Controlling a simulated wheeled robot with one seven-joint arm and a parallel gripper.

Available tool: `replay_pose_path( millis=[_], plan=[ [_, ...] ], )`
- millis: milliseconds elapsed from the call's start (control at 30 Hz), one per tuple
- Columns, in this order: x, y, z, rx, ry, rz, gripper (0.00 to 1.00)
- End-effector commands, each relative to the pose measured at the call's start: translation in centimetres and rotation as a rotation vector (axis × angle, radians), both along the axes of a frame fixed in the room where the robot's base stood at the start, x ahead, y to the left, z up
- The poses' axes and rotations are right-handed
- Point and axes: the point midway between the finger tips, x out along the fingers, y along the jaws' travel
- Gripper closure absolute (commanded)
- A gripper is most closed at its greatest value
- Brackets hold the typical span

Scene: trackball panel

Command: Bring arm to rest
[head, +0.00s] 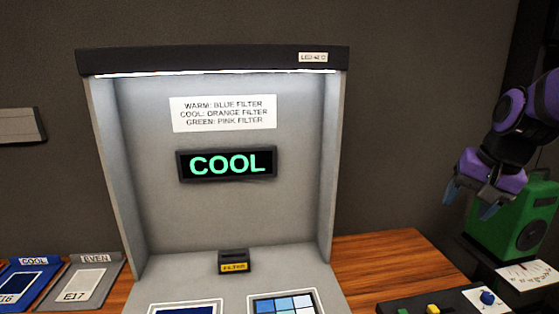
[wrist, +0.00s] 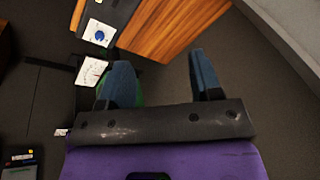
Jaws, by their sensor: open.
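My gripper (head: 470,200) hangs at the right of the head view, purple with blue fingers, in front of a green speaker-like box. In the wrist view its two blue fingers (wrist: 165,85) stand well apart with nothing between them. The trackball panel (head: 450,303) lies at the lower right of the head view, with a blue ball (head: 487,297) on a white plate. The ball also shows at the upper left of the wrist view (wrist: 100,34). My gripper is above and apart from the panel.
A grey lit booth (head: 325,180) stands in the middle with a display (head: 227,164) reading COOL. A filter holder (head: 234,262) sits on its floor. The green box (head: 512,225) stands behind my gripper. Labelled cards (head: 85,280) lie at left. Wooden tabletop (head: 385,262) right of the booth is clear.

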Motion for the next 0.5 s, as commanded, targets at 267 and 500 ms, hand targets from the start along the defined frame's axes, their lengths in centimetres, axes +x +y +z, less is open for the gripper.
replay_pose_path(
  millis=[267,500],
  plan=[
    [-6.1,4.9,3.8,-0.126,-0.106,0.285,0.42],
    [-10.9,7.3,5.1,-0.245,-0.171,0.474,0.42]
  ],
)
